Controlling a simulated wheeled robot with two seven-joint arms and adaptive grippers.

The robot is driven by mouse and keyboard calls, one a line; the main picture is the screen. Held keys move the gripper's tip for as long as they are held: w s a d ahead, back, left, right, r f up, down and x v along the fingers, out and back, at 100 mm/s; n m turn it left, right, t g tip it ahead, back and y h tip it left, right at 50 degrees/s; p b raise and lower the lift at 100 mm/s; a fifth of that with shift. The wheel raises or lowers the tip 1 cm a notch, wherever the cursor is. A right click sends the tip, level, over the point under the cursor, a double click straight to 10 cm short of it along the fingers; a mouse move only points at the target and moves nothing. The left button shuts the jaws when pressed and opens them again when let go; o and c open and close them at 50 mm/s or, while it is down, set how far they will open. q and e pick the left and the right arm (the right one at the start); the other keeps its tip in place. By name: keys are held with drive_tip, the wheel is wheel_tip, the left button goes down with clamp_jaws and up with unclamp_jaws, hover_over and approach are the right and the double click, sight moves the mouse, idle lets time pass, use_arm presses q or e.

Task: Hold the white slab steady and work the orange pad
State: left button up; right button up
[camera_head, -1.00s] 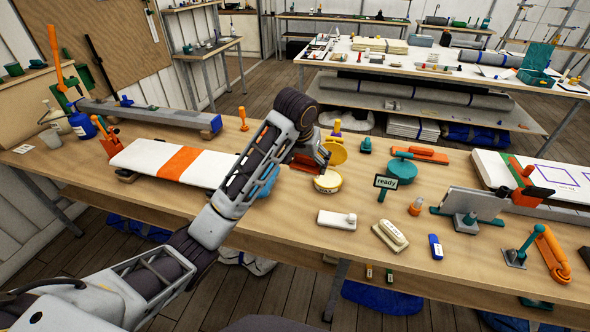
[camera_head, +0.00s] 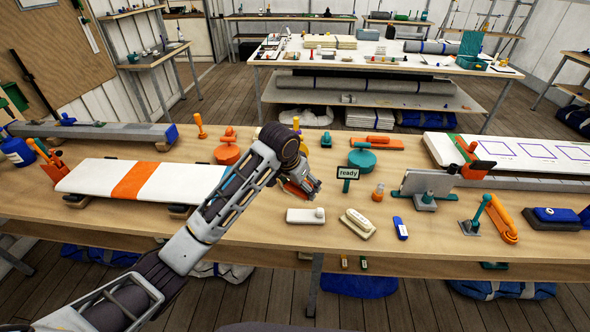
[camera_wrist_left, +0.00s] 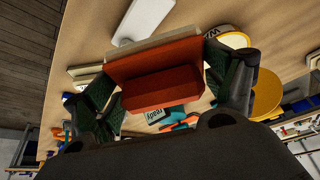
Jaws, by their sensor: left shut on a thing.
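The white slab (camera_head: 90,178) lies flat at the left of the bench, with a wide orange band across it. An orange clamp (camera_head: 50,164) stands at its left end; my arm partly hides its right end. My left gripper (camera_head: 300,191) is in front of the slab's right side, over the bench. It is shut on the orange pad (camera_head: 294,188). In the left wrist view my left gripper (camera_wrist_left: 163,85) has its fingers on both sides of the orange pad (camera_wrist_left: 160,85), which has a pale layer along its far face. My right gripper is not in view.
A yellow tin (camera_wrist_left: 228,38) and its lid (camera_wrist_left: 265,95) show beside the gripper in the wrist view.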

use_arm(q)
drive_tip(key=shift+s+d+f+m, duration=0.1)
drive_tip(key=shift+s+f+m, duration=0.15)
drive_tip(key=shift+m, duration=0.15)
drive_tip(key=shift+s+d+m+h, duration=0.1)
drive_tip(key=shift+m+h, duration=0.3)
drive_tip(key=shift+m, duration=0.4)
